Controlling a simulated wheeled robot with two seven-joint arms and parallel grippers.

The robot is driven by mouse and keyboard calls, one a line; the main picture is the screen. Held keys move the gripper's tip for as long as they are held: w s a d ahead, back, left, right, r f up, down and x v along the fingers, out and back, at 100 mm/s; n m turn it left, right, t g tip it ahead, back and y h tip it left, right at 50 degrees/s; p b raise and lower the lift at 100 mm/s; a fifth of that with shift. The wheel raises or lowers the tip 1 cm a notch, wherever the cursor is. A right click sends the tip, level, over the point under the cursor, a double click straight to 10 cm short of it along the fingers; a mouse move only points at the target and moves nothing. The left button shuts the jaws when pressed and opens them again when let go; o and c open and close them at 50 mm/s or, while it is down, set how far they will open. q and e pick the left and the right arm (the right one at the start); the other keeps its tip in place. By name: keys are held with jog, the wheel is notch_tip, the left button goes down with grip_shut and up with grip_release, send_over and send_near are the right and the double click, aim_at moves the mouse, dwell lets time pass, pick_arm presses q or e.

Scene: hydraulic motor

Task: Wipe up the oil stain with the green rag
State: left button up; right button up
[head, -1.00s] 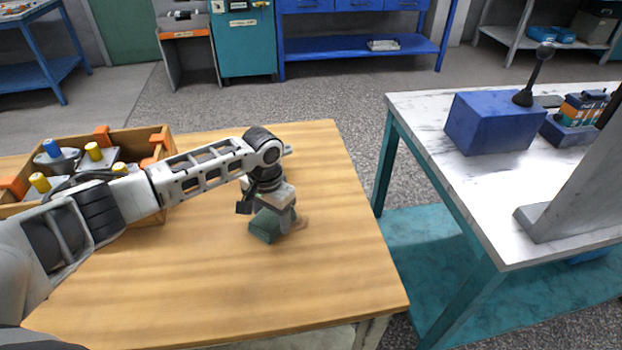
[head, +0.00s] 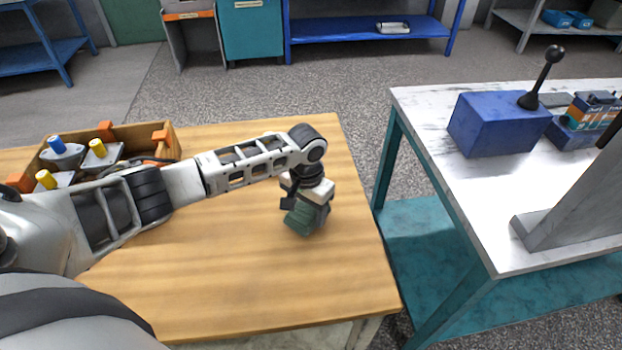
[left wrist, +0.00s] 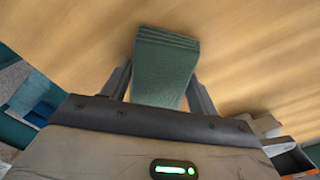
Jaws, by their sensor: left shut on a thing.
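The green rag (head: 301,220) is a folded, layered pad. My left gripper (head: 312,208) is shut on it and holds it low at the wooden table, near the table's right side. In the left wrist view the rag (left wrist: 165,65) sticks out between the two fingers of the left gripper (left wrist: 163,85), against the wood. I cannot tell exactly whether its underside touches the table. No oil stain shows on the visible tabletop; the patch under the rag and gripper is hidden. My right gripper is not in view.
The wooden table (head: 230,285) is clear in front of the rag. A wooden box (head: 170,137) with yellow- and blue-capped parts stands at its back left. Across a gap on the right is a white-topped table (head: 440,150) with a blue block and lever (head: 495,125).

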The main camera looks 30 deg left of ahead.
pick_arm(q)
notch_tip(320, 180, up, 3)
jog(key=shift+s+a+f+p, duration=0.1)
jog(key=shift+p, duration=0.8)
notch_tip(320, 180, up, 2)
jog(key=shift+r+p, duration=0.1)
jog(key=shift+p, duration=1.05)
jog(key=shift+r, duration=1)
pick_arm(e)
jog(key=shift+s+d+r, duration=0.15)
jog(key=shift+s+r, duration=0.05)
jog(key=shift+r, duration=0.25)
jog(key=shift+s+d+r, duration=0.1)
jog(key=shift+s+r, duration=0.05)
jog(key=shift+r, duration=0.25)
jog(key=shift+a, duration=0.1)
